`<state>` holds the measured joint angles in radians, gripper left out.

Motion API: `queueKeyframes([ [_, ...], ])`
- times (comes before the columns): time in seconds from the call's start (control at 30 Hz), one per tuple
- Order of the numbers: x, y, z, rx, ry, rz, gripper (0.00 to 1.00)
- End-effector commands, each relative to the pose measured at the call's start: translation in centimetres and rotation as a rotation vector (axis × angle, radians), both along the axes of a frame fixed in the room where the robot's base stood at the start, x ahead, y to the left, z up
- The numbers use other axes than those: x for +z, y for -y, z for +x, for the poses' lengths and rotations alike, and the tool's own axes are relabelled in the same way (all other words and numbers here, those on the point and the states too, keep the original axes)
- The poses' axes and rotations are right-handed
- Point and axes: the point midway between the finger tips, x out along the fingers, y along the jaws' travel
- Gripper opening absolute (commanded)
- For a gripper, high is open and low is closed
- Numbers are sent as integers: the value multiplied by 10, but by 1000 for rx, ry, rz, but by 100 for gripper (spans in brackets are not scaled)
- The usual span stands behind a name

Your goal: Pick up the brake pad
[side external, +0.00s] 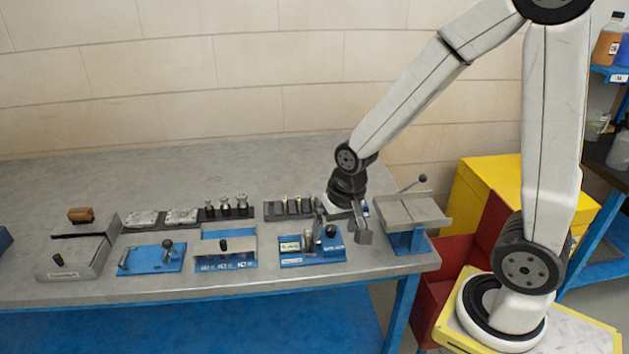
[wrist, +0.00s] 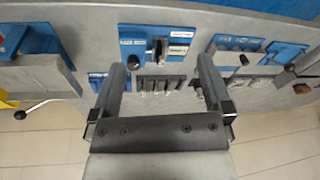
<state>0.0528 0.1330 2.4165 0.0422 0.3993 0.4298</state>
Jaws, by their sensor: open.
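I cannot tell for certain which part is the brake pad. Two flat grey plates, the left one (side external: 142,218) and the right one (side external: 181,215), lie on a dark tray at the back of the bench in the side view and look most like pads. My gripper (side external: 342,228) is well to their right, pointing down near the blue fixture (side external: 313,258). In the wrist view my gripper (wrist: 162,66) is open, with nothing between its fingers. A rack of several upright pins (wrist: 160,86) lies below the gap.
A grey vise-like stand (side external: 412,210) with a lever is close on the right. Blue fixtures (side external: 228,250) line the front edge. Upright metal parts (side external: 226,207) stand behind them. A grey box (side external: 72,258) with a brown block (side external: 81,214) is at left. The back bench is clear.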

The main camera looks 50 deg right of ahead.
Motion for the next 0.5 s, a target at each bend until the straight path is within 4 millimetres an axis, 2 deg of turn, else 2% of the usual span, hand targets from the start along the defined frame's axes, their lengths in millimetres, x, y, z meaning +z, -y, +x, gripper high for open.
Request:
queueKeyframes([
  [0.5,-23,32,60,-872,-75,171,100],
])
